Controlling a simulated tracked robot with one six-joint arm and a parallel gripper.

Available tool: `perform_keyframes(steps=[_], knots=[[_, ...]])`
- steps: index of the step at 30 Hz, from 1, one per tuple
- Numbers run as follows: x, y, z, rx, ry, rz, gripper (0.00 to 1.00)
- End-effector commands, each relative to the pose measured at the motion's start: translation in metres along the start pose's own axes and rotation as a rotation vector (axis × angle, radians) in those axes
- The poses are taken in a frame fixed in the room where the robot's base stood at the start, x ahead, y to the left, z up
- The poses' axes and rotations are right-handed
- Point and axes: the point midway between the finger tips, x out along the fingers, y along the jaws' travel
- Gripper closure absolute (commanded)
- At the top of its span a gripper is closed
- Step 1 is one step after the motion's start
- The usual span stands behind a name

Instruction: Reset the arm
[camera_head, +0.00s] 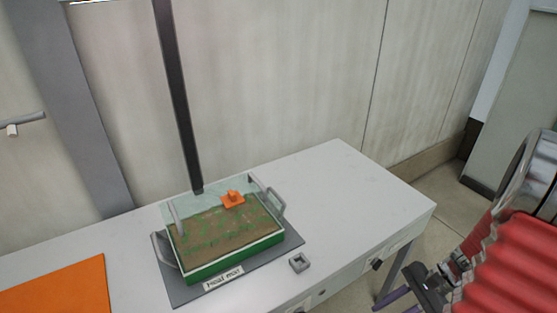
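My gripper (402,302) is at the lower right, in front of the table's right end. Its two purple fingers show apart with a gap between them, and the lower one is cut off by the picture's bottom edge. I see nothing held between them. The red ribbed sleeve of my arm fills the lower right corner.
A white table (345,190) stands against a panelled wall. On it, a green-sided tray (210,275) with brown and green filling, clear walls and grey handles sits on a grey mat (180,292). An orange piece (232,198) is at its back. A small grey square (299,263) and an orange sheet (60,290) lie nearby.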

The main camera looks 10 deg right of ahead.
Motion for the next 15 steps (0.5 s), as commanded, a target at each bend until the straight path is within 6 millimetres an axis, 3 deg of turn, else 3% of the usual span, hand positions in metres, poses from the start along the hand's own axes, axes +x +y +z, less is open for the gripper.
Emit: perform_keyframes(steps=[15], knots=[[-0.035,-0.019,0.063,-0.464,0.277,0.205,0.72]])
